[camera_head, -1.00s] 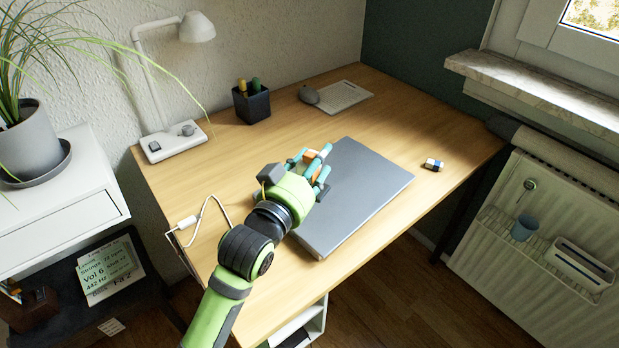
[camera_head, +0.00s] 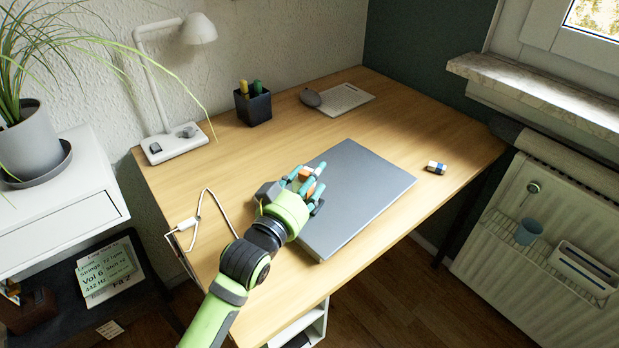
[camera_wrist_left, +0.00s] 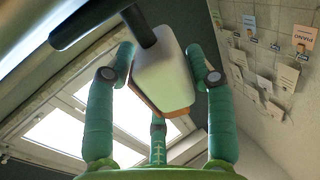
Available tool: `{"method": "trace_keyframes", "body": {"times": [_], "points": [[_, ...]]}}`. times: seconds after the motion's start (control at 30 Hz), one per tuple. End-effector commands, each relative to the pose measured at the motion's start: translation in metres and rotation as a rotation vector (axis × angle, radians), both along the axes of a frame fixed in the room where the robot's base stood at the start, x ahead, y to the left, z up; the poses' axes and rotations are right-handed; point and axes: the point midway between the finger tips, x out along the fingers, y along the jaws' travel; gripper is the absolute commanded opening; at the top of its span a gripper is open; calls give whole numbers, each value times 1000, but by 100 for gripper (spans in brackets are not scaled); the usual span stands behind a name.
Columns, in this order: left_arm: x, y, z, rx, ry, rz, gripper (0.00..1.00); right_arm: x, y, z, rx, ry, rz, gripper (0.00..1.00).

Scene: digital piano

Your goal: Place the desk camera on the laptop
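The closed grey laptop (camera_head: 360,195) lies flat on the wooden desk. My left gripper (camera_head: 307,186) is over the laptop's left edge, with its teal fingers around a small white and orange object, the desk camera (camera_head: 308,190). In the left wrist view the desk camera (camera_wrist_left: 162,75) shows a pale body, an orange-brown edge and a dark stem with a bar. The fingers of the left gripper (camera_wrist_left: 160,85) close on its sides. The head view does not clearly show whether the camera touches the laptop. My right gripper is not in view.
A pen holder (camera_head: 253,105), a lamp (camera_head: 175,144), a mouse (camera_head: 311,98) and a pale pad (camera_head: 345,99) stand toward the back. A small blue and white block (camera_head: 436,167) lies right of the laptop. Most of the laptop lid is clear.

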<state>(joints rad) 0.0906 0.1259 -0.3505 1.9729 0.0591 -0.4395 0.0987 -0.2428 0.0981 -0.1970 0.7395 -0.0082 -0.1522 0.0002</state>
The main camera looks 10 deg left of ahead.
Motion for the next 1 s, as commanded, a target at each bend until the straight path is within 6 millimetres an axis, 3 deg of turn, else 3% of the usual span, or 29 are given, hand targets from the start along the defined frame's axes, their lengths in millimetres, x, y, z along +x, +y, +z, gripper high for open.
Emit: {"method": "trace_keyframes", "body": {"times": [0.47,1.0], "points": [[-4,2,2,1,2,0,72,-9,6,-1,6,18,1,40],[-99,38,2,1,3,1,72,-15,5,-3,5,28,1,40]]}}
